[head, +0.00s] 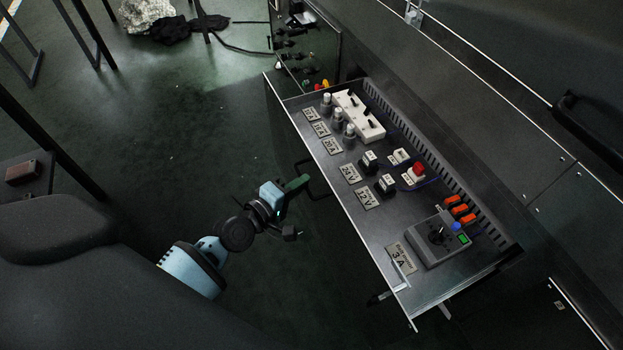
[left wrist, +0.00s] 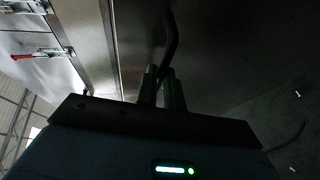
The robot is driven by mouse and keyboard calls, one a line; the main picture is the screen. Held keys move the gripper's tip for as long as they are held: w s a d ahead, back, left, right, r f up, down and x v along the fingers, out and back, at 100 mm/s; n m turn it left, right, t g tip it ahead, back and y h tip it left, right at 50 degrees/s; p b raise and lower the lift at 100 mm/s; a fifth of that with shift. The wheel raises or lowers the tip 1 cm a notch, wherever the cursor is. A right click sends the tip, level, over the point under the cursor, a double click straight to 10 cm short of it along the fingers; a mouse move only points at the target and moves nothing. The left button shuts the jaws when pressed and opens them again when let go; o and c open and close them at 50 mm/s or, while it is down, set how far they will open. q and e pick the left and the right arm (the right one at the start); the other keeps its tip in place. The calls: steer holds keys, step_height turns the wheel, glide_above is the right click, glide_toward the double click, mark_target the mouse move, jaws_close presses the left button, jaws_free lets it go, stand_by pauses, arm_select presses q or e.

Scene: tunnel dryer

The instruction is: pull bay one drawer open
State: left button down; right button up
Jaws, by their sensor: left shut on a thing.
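The drawer (head: 378,218) is a long dark metal tray, standing out from the cabinet with its fittings exposed. A dark bent bar handle (head: 313,174) is on its front face. My left gripper (head: 302,184) is at this handle, on the open-floor side of the drawer. In the left wrist view, the two fingers of my left gripper (left wrist: 161,86) are closed around the end of the dark handle bar (left wrist: 172,38). The exact contact is dark and partly hidden by the fingers. My right gripper does not show in either view.
The drawer carries fuses, switches, labels and a grey control box (head: 438,238). Another panel with coloured knobs (head: 305,50) stands beyond its far end. A cabinet wall (head: 480,90) runs along the right. Dark floor (head: 190,130) lies open at left, with table legs at its edge.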

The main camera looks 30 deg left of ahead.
arm_select(q)
steer(key=shift+s+a, duration=0.55)
steer(key=shift+s, duration=0.15)
steer(key=shift+s+a, duration=0.5)
steer(key=shift+s, duration=0.2)
steer(key=c, duration=1.5)
jaws_free()
steer(key=shift+c, duration=0.2)
steer(key=v, duration=0.7)
steer(key=shift+s+p, duration=0.35)
steer(key=shift+s, duration=0.05)
steer(key=shift+a, duration=0.1)
